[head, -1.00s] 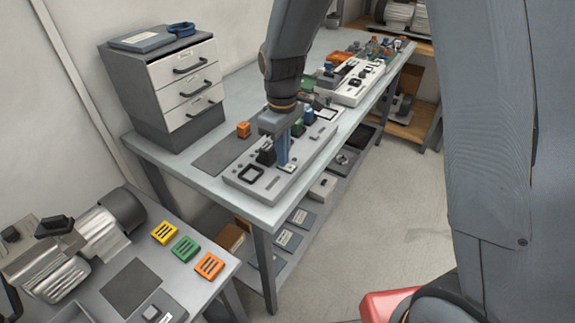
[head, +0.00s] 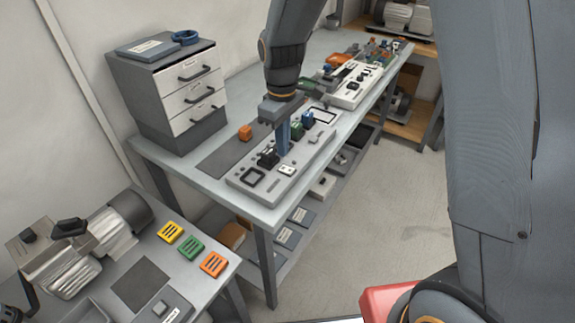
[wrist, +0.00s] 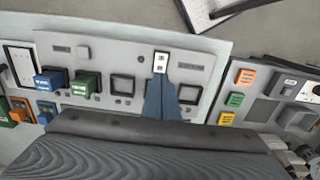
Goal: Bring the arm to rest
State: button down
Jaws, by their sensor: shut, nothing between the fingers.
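My gripper (head: 283,140) hangs, fingers down, over the light grey panel (head: 312,158) on the long workbench. Its blue fingers are shut with nothing between them. In the wrist view my gripper (wrist: 160,95) shows its closed fingers pointing at a small white switch plate (wrist: 160,61) on the panel. The fingertips look a little apart from the plate, though the gap is hard to judge. My arm comes down from the top of the head view, bent at the wrist. A blue block (wrist: 52,80) and a green block (wrist: 84,85) sit in the panel.
A grey drawer cabinet (head: 170,90) stands at the bench's back left. An orange block (head: 245,132) lies behind the panel. A second panel (head: 352,88) is farther along. A side table at lower left holds machinery and yellow, green and orange (head: 213,264) blocks. Floor at right is clear.

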jog(key=shift+r+p, duration=0.5)
jog(key=shift+r, duration=0.35)
